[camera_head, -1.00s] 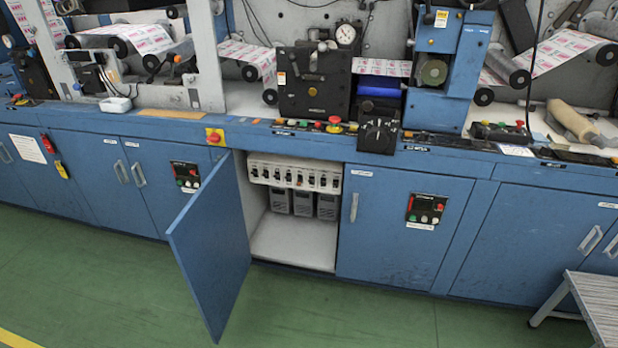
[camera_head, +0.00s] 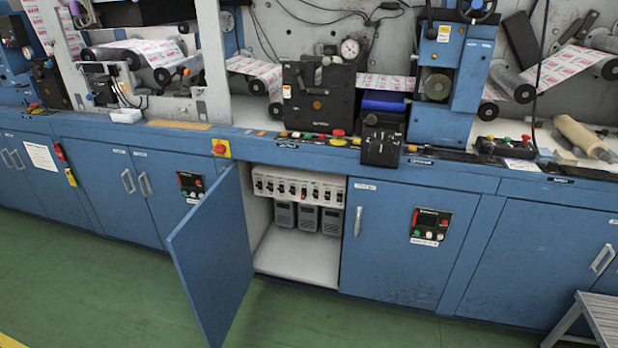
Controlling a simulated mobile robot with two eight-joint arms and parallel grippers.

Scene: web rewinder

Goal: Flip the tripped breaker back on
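A row of several white breakers (camera_head: 298,187) with small dark toggles sits at the top of an open cabinet bay in the blue machine base. The toggles are too small for me to tell surely which one is tripped. The blue cabinet door (camera_head: 212,258) stands swung open toward me, on the left of the bay. Grey boxes (camera_head: 306,218) stand in the bay under the breakers. Neither of my grippers is in view.
A control panel with red and green buttons (camera_head: 430,226) is on the closed door right of the bay. A grey step stool (camera_head: 597,318) stands at the lower right. An emergency stop (camera_head: 219,149) is above the door. The green floor (camera_head: 330,325) in front is mostly clear.

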